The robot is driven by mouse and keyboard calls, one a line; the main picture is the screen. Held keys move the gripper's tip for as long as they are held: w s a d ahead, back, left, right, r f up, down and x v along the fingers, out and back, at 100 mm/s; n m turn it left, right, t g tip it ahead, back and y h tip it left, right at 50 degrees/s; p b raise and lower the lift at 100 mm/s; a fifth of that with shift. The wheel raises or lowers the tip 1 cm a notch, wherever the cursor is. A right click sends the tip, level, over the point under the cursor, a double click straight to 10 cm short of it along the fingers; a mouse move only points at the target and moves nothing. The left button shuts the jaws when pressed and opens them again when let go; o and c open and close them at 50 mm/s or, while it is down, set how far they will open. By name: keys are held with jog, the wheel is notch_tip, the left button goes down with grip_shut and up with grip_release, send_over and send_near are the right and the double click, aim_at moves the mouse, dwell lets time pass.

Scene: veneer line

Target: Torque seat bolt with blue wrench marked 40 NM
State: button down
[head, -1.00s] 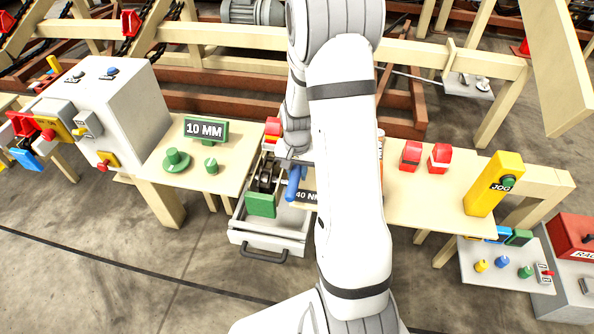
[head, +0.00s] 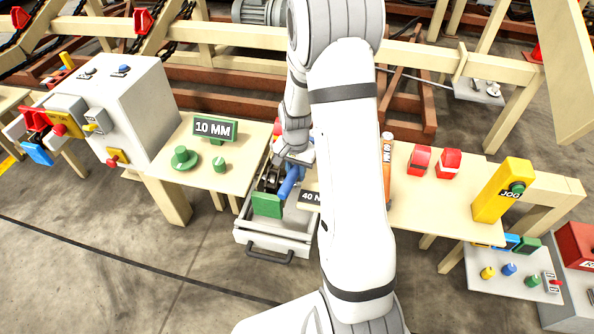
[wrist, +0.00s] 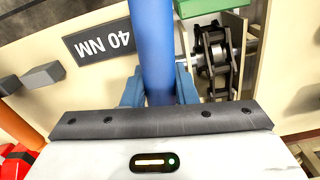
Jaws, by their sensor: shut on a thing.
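The blue wrench (head: 290,181) shows as a blue bar below my gripper (head: 293,158) in the head view. In the wrist view the blue wrench (wrist: 152,45) runs up from between the jaws, and my gripper (wrist: 160,92) is shut on it. A dark sign reading 40 NM (wrist: 100,42) lies beside it; the sign is partly hidden by my arm in the head view. A black chain and sprocket (wrist: 214,58) is right of the wrench, by a green block (head: 267,205) in an open drawer (head: 272,236). I cannot make out the seat bolt or the wrench's far end.
Red blocks (head: 447,163) and a yellow JOG post (head: 503,190) stand on the right table. An orange tube (head: 387,165) stands by my arm. Open floor lies in front.

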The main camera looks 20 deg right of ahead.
jog(key=shift+s+d+n, duration=0.5)
